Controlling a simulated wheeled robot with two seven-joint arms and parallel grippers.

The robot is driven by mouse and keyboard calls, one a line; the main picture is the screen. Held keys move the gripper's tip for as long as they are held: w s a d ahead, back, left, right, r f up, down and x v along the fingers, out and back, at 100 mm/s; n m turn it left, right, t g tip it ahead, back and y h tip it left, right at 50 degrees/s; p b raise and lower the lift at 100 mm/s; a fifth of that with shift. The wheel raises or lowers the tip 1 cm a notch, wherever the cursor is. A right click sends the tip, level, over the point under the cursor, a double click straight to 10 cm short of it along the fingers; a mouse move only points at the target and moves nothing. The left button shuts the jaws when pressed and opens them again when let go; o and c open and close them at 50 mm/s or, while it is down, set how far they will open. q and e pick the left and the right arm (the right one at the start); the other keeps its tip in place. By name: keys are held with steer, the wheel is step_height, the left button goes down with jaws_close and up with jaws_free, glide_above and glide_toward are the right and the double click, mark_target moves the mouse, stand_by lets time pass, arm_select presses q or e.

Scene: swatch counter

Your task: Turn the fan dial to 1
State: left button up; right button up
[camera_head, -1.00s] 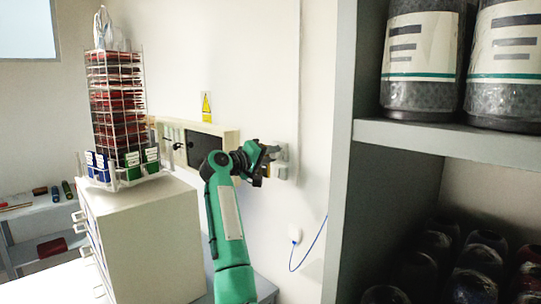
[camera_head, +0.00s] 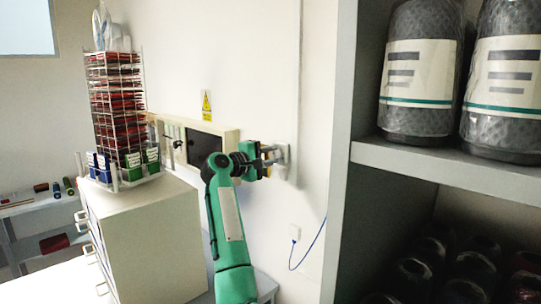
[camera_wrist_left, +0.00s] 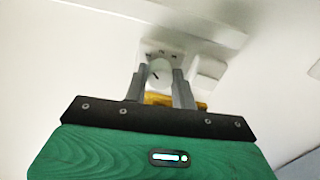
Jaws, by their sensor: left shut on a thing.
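The fan dial (camera_wrist_left: 160,72) is a white round knob with a dark pointer mark, on a white wall plate with small marks above it. In the left wrist view the two grey fingers of my left gripper (camera_wrist_left: 161,80) lie on either side of the dial, shut on it. In the head view my left gripper (camera_head: 276,154) reaches the white wall plate (camera_head: 286,150) and hides the dial. The numbers are too small to read. My right gripper is in neither view.
A white switch plate (camera_wrist_left: 208,71) sits right beside the dial. A lower wall outlet (camera_head: 295,232) has a blue cable. A grey shelf (camera_head: 450,165) with large dark rolls stands to the right. A cabinet (camera_head: 150,235) bearing a swatch rack (camera_head: 118,105) stands left of my arm.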

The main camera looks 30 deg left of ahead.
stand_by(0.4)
arm_select(q)
steer(key=o, duration=1)
steer(key=shift+a, duration=0.1)
steer(key=shift+s+f, duration=0.1)
steer(key=shift+s, duration=0.15)
steer(key=b+v, duration=0.6)
steer(key=v, duration=0.7)
steer(key=shift+s+a, duration=0.15)
